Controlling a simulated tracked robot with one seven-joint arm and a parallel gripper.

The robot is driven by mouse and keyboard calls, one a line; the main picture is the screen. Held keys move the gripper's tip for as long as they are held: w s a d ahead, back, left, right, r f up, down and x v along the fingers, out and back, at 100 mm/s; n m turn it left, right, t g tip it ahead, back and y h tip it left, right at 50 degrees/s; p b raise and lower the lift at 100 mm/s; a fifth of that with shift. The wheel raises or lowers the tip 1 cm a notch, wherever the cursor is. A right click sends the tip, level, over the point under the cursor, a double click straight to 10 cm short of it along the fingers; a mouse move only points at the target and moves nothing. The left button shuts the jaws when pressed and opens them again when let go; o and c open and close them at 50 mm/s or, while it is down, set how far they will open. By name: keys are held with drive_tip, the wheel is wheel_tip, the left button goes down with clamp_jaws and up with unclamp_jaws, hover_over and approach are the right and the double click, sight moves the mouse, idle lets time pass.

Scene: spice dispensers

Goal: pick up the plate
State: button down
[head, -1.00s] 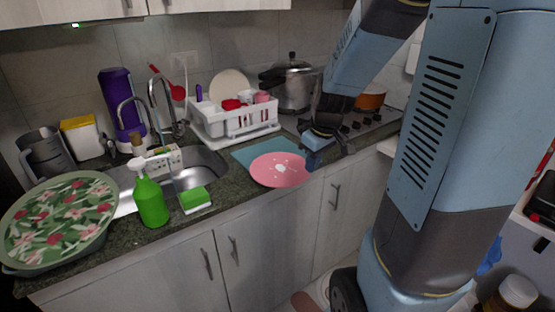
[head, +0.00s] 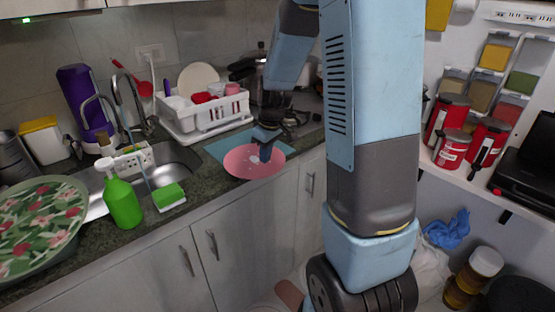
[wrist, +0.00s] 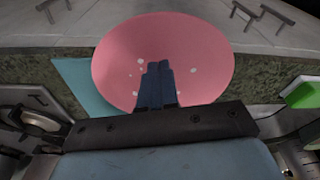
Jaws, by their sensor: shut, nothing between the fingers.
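The pink plate (head: 243,165) lies on a teal mat (head: 217,145) at the front edge of the dark counter, and its near rim reaches the counter edge. It has a few pale spots in the middle. My gripper (head: 265,156) is over the right part of the plate, fingers pointing down. In the wrist view the plate (wrist: 205,50) fills the upper middle, and the shut fingers of my gripper (wrist: 158,68) show in front of its centre with nothing between them. I cannot tell whether the fingertips touch the plate.
A white dish rack (head: 200,118) stands behind the mat, with a pot (head: 247,70) to its right. A green sponge (head: 168,196), green soap bottle (head: 122,203) and sink (head: 170,165) are to the left. A floral tray (head: 40,225) is at far left.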

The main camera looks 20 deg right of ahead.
sight(256, 161)
drive_tip(key=w+a, duration=0.1)
drive_tip(key=w+a+f, duration=0.1)
drive_tip(key=w, duration=0.1)
drive_tip(key=shift+s+f, duration=0.15)
drive_tip(key=shift+f, duration=0.15)
